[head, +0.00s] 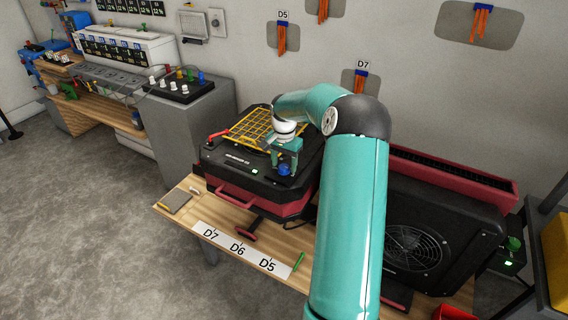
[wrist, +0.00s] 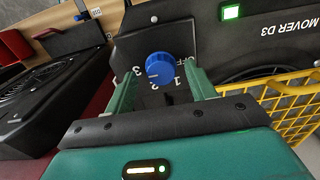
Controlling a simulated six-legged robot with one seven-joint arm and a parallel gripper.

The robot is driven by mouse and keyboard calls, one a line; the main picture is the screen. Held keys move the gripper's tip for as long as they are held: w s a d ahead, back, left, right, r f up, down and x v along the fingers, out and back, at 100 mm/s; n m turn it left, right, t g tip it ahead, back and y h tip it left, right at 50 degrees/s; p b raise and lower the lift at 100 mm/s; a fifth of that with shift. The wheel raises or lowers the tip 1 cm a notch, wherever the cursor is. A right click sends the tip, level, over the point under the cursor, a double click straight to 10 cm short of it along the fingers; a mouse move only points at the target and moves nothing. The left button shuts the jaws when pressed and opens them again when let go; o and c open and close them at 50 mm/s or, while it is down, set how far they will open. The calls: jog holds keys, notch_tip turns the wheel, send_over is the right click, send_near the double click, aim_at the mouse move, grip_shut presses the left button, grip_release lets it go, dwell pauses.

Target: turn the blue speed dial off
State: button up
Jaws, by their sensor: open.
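The blue speed dial (head: 284,170) sits on the front of the black mover box (head: 240,168). In the wrist view the dial (wrist: 160,67) stands on a dark panel marked 3, 2, 1 and OFF. The dial carries a small white line, seemingly toward the 2; its exact setting is hard to read. My gripper (head: 285,156) is open above the dial. In the wrist view its teal fingers (wrist: 159,72) stand on either side of the dial, with a gap to each side. I cannot tell how deep they reach.
A green light (wrist: 231,12) glows on the box beside the dial. A yellow grid (head: 250,127) lies on top of the box. A black fan unit (head: 415,245) stands to the right. The wooden table (head: 190,214) bears D7, D6 and D5 labels in front.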

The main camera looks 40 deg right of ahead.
jog(key=shift+f, duration=0.35)
jog(key=c, duration=1)
jog(key=shift+o, duration=0.2)
